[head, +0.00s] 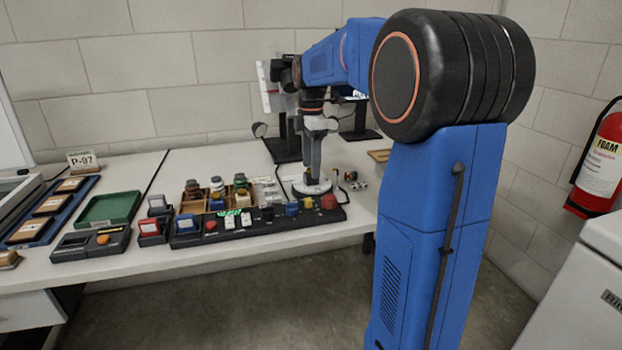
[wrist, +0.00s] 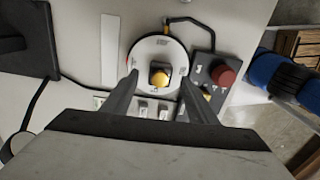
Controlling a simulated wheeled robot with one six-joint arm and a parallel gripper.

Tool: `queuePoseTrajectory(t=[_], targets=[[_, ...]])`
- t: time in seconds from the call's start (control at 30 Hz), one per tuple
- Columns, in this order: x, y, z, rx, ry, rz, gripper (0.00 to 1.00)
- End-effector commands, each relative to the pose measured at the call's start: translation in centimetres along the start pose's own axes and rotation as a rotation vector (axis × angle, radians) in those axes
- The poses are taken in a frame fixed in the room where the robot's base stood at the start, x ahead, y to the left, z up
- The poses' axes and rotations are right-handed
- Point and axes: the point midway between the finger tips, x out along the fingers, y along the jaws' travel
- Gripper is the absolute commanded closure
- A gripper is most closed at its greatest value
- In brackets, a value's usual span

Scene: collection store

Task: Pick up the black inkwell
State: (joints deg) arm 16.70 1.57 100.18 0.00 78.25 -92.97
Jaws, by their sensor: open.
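In the wrist view, a small squat object with a yellow-gold top and dark edges (wrist: 160,76) stands at the middle of a round white disc (wrist: 146,52). It could be the black inkwell, but its side colour is hard to tell. My gripper (wrist: 160,80) is open, its fingers pointing down on either side of this object, with a gap visible to each. In the head view, my gripper (head: 312,168) is low over the white disc (head: 322,188) and mostly hides what stands there. Several small bottles stand in a wooden tray (head: 183,208) to the left.
A black control panel with coloured knobs (head: 260,229) runs along the front edge. A red knob (wrist: 223,75) is right of the disc. A dark monitor stand (head: 284,150) is behind. A green tray (head: 108,208) and other devices lie left. A fire extinguisher (head: 604,160) hangs right.

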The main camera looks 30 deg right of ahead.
Motion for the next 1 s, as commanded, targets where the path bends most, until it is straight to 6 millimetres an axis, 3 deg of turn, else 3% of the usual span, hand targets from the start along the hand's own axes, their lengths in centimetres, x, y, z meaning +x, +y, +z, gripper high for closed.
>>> queuePoseTrajectory(t=[0.2, 0.47, 0.67, 1.0], targets=[[2.1, 0.0, 0.0, 0.0, 0.0, -0.001, 0.47], [2.3, 0.0, 0.0, 0.0, 0.0, 0.0, 0.47], [2.2, 0.0, 0.0, 0.0, 0.0, 0.0, 0.93], [1.8, 0.0, 0.0, 0.0, 0.0, 0.001, 0.93]])
